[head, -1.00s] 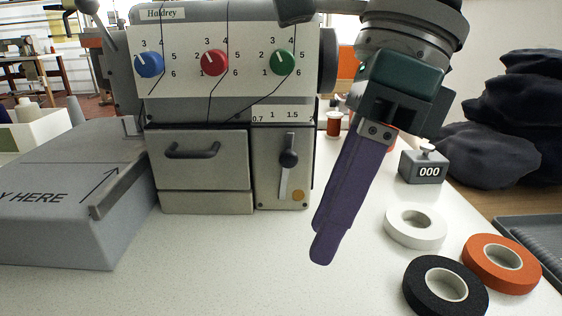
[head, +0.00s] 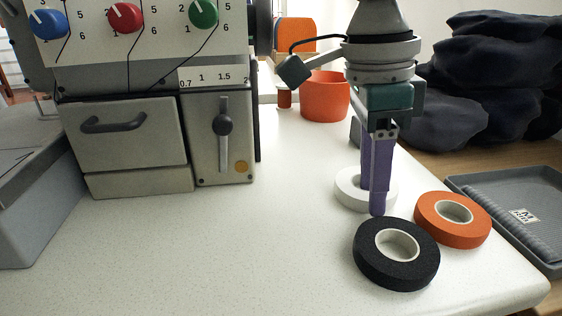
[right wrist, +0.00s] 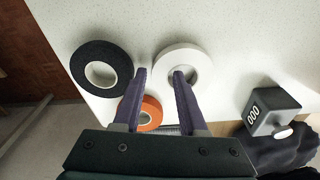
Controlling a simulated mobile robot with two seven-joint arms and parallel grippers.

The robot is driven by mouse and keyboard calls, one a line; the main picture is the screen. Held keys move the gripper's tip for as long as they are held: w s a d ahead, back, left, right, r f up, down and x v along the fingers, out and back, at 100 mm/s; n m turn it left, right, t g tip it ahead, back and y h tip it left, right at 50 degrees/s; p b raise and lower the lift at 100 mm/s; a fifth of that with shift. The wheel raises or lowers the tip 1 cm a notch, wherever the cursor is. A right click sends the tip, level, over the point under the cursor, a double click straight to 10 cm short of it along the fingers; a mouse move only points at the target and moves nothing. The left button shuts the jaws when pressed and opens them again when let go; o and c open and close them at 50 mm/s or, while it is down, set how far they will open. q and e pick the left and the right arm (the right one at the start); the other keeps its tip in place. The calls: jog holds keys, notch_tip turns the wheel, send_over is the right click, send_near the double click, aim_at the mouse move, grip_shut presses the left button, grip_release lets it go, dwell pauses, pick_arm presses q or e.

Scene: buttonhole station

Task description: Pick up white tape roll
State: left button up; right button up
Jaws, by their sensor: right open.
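The white tape roll (head: 346,192) lies flat on the pale table, behind the black roll and left of the orange one. In the right wrist view the white roll (right wrist: 203,60) sits ahead of my fingers. My right gripper (head: 372,198) points down at it, open, with purple fingers. In the wrist view, the right gripper (right wrist: 160,75) has one finger over the roll's hole and the other outside its ring, towards the black roll. The ring's wall shows between the fingertips. I cannot tell how far down the fingers reach. My left gripper is not in view.
A black roll (head: 370,265) and an orange roll (head: 470,232) lie close by. A counter box (right wrist: 270,110) shows in the wrist view. The grey machine (head: 140,140) stands left, an orange pot (head: 325,97) behind, a grey tray (head: 520,240) right. The front left tabletop is clear.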

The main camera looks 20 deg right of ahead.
jog(key=shift+f, duration=0.3)
grip_shut()
jog(key=shift+r, duration=0.15)
dwell(0.3)
